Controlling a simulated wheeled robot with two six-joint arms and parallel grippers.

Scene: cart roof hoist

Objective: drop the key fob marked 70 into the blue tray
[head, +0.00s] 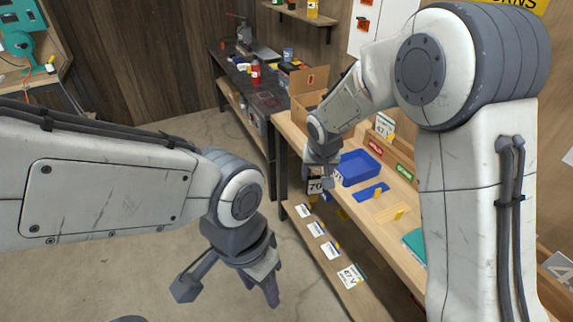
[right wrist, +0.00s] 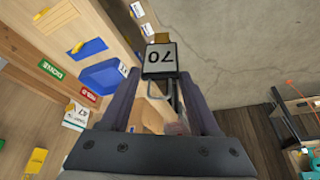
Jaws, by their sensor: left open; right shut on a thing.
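The key fob marked 70 (head: 316,186) is a white tag with a dark rim. My right gripper (head: 319,170) is shut on it, and it hangs just off the bench's front edge, left of the blue tray. In the right wrist view the fob (right wrist: 160,59) shows between the fingertips of the right gripper (right wrist: 157,84), its number upside down. The blue tray (head: 374,160) sits on the bench; its left part is partly hidden by my right gripper in the head view. It also shows in the right wrist view (right wrist: 102,75). My left gripper (head: 228,284) is open and empty above the floor.
A white tag apparently reading 31 (head: 338,176) is by the tray's near left corner. A flat blue piece (head: 372,193) and a wooden piece (head: 392,213) lie right of the tray. A cardboard box (head: 305,100) stands behind. Several white labels line the lower shelf (head: 330,265).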

